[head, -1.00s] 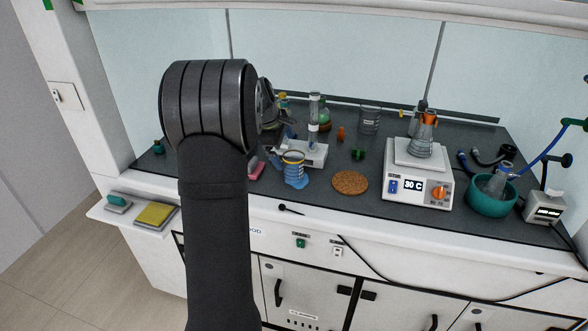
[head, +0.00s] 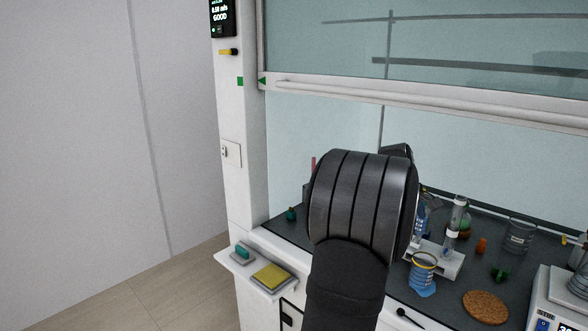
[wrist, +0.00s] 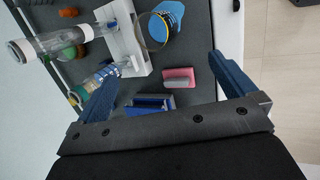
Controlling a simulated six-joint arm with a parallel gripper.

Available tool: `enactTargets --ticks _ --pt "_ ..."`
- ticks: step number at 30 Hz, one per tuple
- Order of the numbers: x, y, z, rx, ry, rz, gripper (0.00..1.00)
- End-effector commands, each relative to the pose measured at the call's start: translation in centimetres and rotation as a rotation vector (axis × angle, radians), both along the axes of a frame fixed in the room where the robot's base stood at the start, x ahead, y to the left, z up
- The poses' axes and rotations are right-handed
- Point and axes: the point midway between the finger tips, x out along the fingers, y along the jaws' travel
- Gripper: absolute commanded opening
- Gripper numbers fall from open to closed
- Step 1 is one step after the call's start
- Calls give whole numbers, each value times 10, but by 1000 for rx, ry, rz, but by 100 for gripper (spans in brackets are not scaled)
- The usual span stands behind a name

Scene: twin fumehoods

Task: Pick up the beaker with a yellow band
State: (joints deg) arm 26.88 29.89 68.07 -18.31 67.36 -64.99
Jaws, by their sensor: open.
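The beaker with a yellow band (head: 423,270) stands on the dark bench just right of my arm in the head view. It is upright in a blue puddle (head: 424,291), with a yellow ring near its rim. In the wrist view the beaker (wrist: 163,26) is at the top, beyond my fingertips, with the puddle (wrist: 172,10) around it. My gripper (wrist: 166,64) is open and empty, its two blue fingers wide apart. It does not touch the beaker. My arm hides the gripper in the head view.
A white stand with a cylinder (head: 457,218) is close behind the beaker. A cork mat (head: 485,307) is to the right. A clear beaker (head: 520,232) stands farther back.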

Motion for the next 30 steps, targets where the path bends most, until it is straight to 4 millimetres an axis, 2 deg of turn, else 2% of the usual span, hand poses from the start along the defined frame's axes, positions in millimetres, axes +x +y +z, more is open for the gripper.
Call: enactTargets --ticks 12,15,23,26,30 --pt "0 0 0 0 0 0 100" --pt "0 0 0 0 0 0 89" --pt "0 0 0 1 -3 -4 89" --pt "-1 -2 -1 14 -29 -54 89" --pt "-5 -8 -3 66 -135 -253 89"
